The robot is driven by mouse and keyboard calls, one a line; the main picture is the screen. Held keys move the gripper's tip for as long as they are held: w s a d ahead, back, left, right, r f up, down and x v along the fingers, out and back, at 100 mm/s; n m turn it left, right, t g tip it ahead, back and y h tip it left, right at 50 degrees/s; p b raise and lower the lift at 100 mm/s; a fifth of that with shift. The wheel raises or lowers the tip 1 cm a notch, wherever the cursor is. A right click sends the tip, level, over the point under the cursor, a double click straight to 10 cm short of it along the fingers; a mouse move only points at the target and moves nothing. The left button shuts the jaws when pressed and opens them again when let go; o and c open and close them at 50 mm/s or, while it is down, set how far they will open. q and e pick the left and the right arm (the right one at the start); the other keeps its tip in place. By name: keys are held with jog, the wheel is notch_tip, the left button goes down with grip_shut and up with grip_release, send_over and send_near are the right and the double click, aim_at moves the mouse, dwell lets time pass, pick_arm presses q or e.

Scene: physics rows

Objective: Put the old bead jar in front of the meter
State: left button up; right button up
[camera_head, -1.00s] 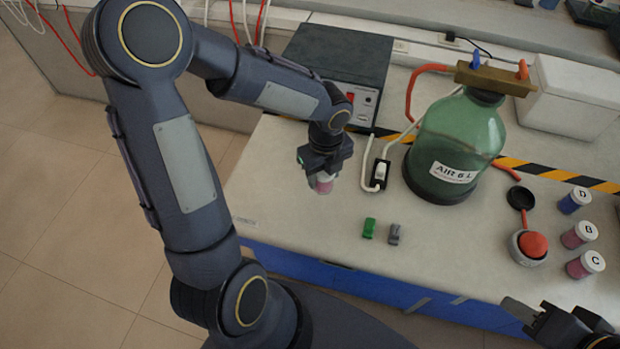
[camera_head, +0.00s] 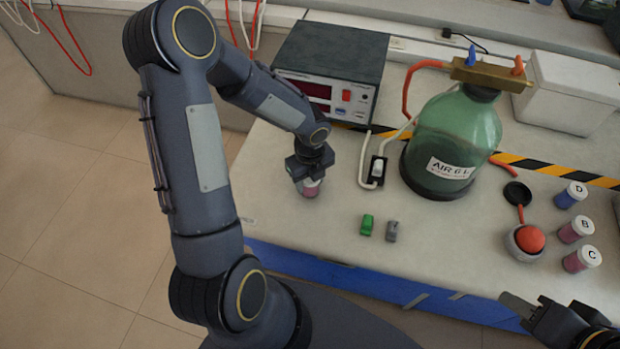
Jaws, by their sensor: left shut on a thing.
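My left gripper (camera_head: 309,176) points down and is shut on a small jar with pinkish contents and a pale lid (camera_head: 311,188). The gripper hides much of this jar, and no letter on it can be read. The jar is at the bench's left part, in front of the meter (camera_head: 330,65), a dark box with a red display and a red button. Whether the jar touches the bench is hard to tell. My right gripper (camera_head: 522,311) is at the lower right, partly seen, away from the jars; its jaw opening is unclear.
A green bottle marked AIR (camera_head: 452,140) stands mid-bench, with a white switch (camera_head: 376,170) beside it. Green (camera_head: 366,225) and grey (camera_head: 391,231) blocks lie in front. Jars D (camera_head: 572,195), B (camera_head: 576,229) and C (camera_head: 582,258) stand right, near a red button (camera_head: 529,240).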

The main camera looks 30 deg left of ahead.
pick_arm(q)
jog(key=o, duration=1)
jog(key=shift+f, duration=0.1)
jog(key=shift+o, duration=0.2)
notch_tip(320, 180, up, 12)
jog(key=shift+f+p, duration=0.15)
jog(key=shift+p, duration=0.3)
jog(key=s+d+r+n+t+h, duration=0.2)
jog(key=s+r+n, duration=0.3)
jog(key=n, duration=0.8)
jog(key=s+d+r+n+t+h, duration=0.1)
jog(key=s+r+n+t, duration=0.2)
jog(key=s+n, duration=0.9)
notch_tip(320, 180, up, 3)
jog(key=shift+d+f+n+t+h, duration=0.15)
jog(key=shift+d+n+t+h, duration=0.15)
jog(key=shift+d+n+h, duration=0.15)
jog(key=shift+a, duration=0.1)
